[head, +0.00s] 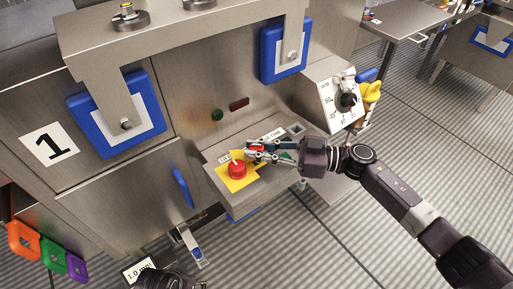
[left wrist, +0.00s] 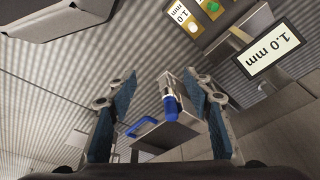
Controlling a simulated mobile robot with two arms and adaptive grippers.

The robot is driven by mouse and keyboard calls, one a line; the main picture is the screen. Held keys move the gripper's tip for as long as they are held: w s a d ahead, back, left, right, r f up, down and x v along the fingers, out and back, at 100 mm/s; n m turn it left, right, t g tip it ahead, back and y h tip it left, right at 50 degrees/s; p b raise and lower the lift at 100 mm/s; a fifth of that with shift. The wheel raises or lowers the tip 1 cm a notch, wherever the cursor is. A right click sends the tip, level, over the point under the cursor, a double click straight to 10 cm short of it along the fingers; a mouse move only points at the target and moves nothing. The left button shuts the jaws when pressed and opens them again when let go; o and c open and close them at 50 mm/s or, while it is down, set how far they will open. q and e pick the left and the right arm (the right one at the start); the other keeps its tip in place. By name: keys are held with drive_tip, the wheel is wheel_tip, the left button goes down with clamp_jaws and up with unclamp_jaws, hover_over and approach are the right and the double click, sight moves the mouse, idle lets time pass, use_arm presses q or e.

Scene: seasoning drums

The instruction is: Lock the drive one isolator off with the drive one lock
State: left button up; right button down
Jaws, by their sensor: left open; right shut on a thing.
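A grey control box (head: 215,176) juts from the machine marked 1. It carries a red mushroom button (head: 237,169) on a yellow plate and a label ending in "ONE" (head: 271,134). My right gripper (head: 255,150) is over the box beside the button, shut on a small red thing (head: 257,148). The fingers hide most of it, so I cannot tell whether it is the isolator's handle or the lock. My left gripper (left wrist: 163,85) is open and empty in the left wrist view, its blue-padded fingers apart. A blue-and-white part (left wrist: 171,104) shows beyond them.
A dial plate (head: 340,101) with a black knob stands right of the box, with yellow and blue things (head: 370,90) hanging behind it. Orange, green and purple pieces (head: 52,250) hang at lower left. A "1.0 mm" sign (left wrist: 272,52) is near my left gripper.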

use_arm(q)
drive_tip(key=shift+s+r, duration=0.1)
drive_tip(key=shift+r, duration=0.3)
use_arm(e)
drive_tip(key=shift+f, duration=0.3)
drive_tip(key=shift+f+b, duration=0.3)
drive_tip(key=shift+f, duration=0.05)
drive_tip(key=shift+r, duration=0.1)
drive_tip(key=shift+r+p, duration=0.35)
drive_tip(key=shift+p, duration=0.2)
drive_tip(key=shift+r+p, duration=0.3)
drive_tip(key=shift+r, duration=0.05)
drive_tip(key=shift+r+p, duration=0.3)
drive_tip(key=shift+p, duration=0.05)
use_arm(q)
wheel_tip(320, 180, down, 7)
drive_tip(key=s, duration=0.1)
drive_tip(key=shift+s+a+f, duration=0.15)
drive_tip(key=shift+s, duration=0.2)
use_arm(e)
drive_tip(key=shift+r, duration=0.1)
idle(0.8)
